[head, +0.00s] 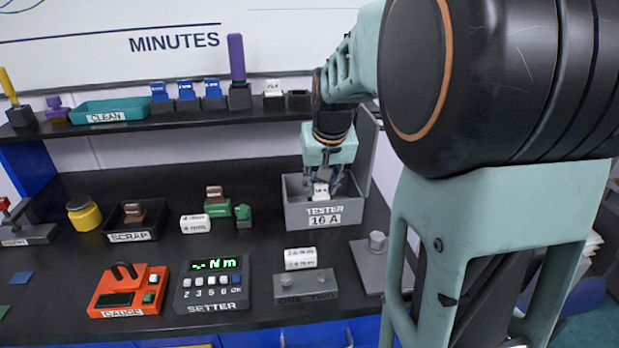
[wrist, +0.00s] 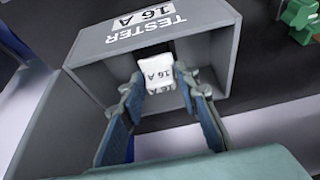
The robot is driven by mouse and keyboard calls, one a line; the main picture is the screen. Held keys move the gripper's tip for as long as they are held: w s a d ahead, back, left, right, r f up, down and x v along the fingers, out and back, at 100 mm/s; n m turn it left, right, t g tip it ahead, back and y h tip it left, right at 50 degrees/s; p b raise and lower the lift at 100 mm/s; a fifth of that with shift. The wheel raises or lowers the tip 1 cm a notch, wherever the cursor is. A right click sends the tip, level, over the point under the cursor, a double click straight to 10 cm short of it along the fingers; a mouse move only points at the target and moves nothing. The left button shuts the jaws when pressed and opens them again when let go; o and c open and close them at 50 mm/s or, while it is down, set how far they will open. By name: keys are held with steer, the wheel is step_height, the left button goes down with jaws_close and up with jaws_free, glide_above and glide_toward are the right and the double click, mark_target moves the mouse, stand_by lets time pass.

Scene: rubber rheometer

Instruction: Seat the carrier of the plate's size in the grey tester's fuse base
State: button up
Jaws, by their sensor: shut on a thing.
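The grey tester (head: 298,217) is an open-topped box at the back right of the bench. Its front plate (head: 324,220) reads 16 A. My gripper (head: 321,183) reaches down into the box from above and is shut on a white carrier (head: 320,190) marked 16 A. In the wrist view the carrier (wrist: 157,74) sits between both fingertips, near the tester's labelled wall (wrist: 215,45). The fuse base is hidden behind the carrier and fingers, so I cannot tell whether the carrier touches it.
The tester's lid (head: 364,150) stands upright at its right side. On the shelf (head: 150,128) are blue carriers (head: 187,90) and a white carrier (head: 273,88). A scrap tray (head: 133,235), setter (head: 212,284) and gauge (head: 128,291) stand to the left.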

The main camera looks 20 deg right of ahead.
steer(key=shift+f, duration=0.35)
steer(key=o, duration=1.2)
steer(key=shift+o, duration=0.2)
steer(key=shift+r+p, duration=1.7)
steer(key=shift+r, duration=0.85)
